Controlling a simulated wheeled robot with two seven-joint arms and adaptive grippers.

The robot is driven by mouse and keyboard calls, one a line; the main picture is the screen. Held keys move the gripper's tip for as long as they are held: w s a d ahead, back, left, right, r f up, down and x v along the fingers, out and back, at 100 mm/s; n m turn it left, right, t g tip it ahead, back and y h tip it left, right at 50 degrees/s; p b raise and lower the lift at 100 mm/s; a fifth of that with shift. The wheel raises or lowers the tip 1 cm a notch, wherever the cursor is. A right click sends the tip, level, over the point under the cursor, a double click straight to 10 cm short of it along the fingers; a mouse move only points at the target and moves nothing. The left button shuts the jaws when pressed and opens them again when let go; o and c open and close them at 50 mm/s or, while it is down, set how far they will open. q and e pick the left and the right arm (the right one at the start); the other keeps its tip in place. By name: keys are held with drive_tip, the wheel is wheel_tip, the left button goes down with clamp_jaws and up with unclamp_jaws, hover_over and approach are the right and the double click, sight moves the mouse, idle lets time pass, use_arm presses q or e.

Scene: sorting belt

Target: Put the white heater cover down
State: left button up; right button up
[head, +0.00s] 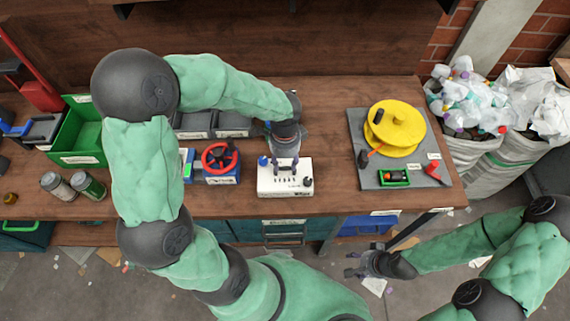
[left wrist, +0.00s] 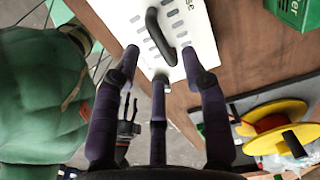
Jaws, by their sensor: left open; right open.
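The white heater cover (head: 272,183) lies on the wooden bench near its front edge. It has rows of slots and a dark handle, with a blue knob and a black knob at its corners. My left gripper (head: 287,163) is open just above the cover, at the handle. In the left wrist view, the cover (left wrist: 201,38) shows beyond the spread fingers of this gripper (left wrist: 160,62), and its black handle (left wrist: 153,27) stands clear between and beyond the fingertips. Whether a finger touches it is hard to tell. My right gripper (head: 362,265) is open and empty, low in front of the bench.
A red-wheeled valve unit (head: 220,163) stands left of the cover. A grey board (head: 365,150) with a yellow reel (head: 397,125) lies to the right. Grey bins (head: 232,125) stand behind, and a green bin (head: 84,137) stands at left. Bare bench lies between cover and board.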

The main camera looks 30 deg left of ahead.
use_arm(q)
wheel_tip(320, 180, up, 7)
drive_tip(key=p, duration=0.1)
drive_tip(key=shift+p, duration=0.4)
drive_tip(key=shift+f, duration=0.15)
